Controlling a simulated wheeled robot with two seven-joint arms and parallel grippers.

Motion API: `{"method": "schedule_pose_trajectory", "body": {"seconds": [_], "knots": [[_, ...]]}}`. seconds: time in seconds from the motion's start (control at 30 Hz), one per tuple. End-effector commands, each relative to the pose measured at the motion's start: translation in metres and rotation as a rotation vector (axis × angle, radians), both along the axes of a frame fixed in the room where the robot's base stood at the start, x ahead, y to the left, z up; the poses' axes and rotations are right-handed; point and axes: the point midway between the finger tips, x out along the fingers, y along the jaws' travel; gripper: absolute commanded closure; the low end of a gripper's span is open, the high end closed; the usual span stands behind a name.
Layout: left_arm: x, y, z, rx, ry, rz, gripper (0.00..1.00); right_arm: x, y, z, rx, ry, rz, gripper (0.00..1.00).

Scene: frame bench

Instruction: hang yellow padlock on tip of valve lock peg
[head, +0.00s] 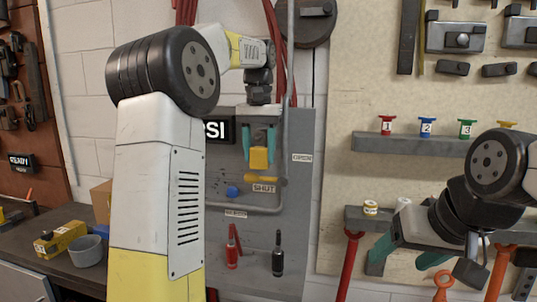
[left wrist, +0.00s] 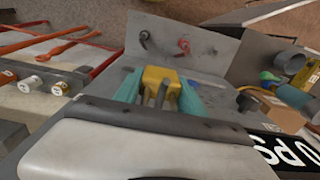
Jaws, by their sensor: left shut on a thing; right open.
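The yellow padlock (head: 259,159) is between the teal fingers of my left gripper (head: 259,150), in front of the grey panel. In the left wrist view the padlock (left wrist: 160,76) sits between the two fingers, with its grey shackle toward the camera. A gap shows between padlock and handle, but depth is hard to judge. I cannot clearly make out the lock peg. My right gripper (head: 403,262) is open and empty at the lower right.
Grey pipe (head: 288,120) runs down and across the panel (head: 305,220). A shelf (head: 345,144) with numbered coloured pieces is at right. A grey cup (head: 86,250) and boxes stand on the left bench.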

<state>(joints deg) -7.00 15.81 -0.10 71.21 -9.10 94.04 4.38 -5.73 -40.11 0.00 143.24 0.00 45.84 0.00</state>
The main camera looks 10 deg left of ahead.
Motion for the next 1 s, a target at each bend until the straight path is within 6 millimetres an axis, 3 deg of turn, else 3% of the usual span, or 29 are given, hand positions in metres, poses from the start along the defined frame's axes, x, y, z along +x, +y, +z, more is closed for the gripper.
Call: {"method": "schedule_pose_trajectory", "body": {"seconds": [0.4, 1.0], "knots": [[0.019, -0.001, -0.007, 0.000, 0.000, 0.000, 1.00, 0.000, 0.000, 0.000, 0.000, 0.000, 0.000, 0.31], [0.022, -0.001, -0.010, 0.000, -0.001, 0.000, 1.00, 0.000, 0.000, 0.000, 0.000, 0.000, 0.000, 0.31]]}}
